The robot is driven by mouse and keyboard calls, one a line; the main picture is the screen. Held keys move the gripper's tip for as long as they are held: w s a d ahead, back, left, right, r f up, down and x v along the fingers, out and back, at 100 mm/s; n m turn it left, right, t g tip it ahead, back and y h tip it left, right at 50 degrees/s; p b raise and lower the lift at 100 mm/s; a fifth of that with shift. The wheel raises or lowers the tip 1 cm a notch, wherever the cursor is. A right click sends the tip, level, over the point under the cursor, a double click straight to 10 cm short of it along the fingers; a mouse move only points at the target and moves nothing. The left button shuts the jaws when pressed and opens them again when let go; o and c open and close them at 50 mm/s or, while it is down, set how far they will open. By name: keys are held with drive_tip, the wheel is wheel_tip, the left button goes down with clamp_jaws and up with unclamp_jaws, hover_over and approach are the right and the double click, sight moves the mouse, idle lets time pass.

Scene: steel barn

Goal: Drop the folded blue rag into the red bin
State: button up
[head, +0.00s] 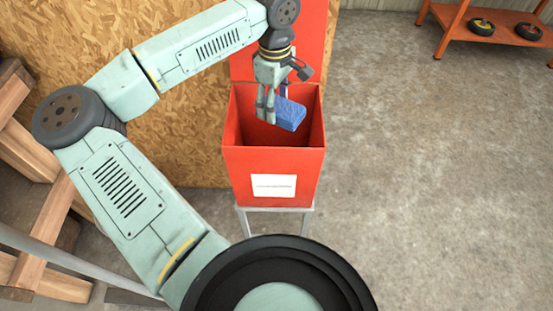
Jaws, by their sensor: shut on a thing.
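The folded blue rag (291,115) is a small thick block shape. My gripper (276,108) is shut on it and points downward, with the rag showing to the right of the near finger. The red bin (273,163) is a square open-topped box with a white label on its front and a red lid or panel standing up behind it. The rag and the fingertips appear within the outline of the bin's opening. I cannot tell whether the rag is above the rim or a little below it. The bin's floor is hidden by its front wall.
The bin stands on a grey metal stand (277,212). A chipboard panel (190,120) is behind and to the left. Wooden beams (35,150) are stacked at the left edge. An orange shelf (480,25) is at the far right. The concrete floor (430,170) to the right is clear.

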drive_tip(key=shift+f, duration=0.35)
drive_tip(key=o, duration=1.2)
drive_tip(key=shift+r, duration=0.1)
wheel_tip(320, 180, up, 12)
drive_tip(key=shift+f, duration=0.1)
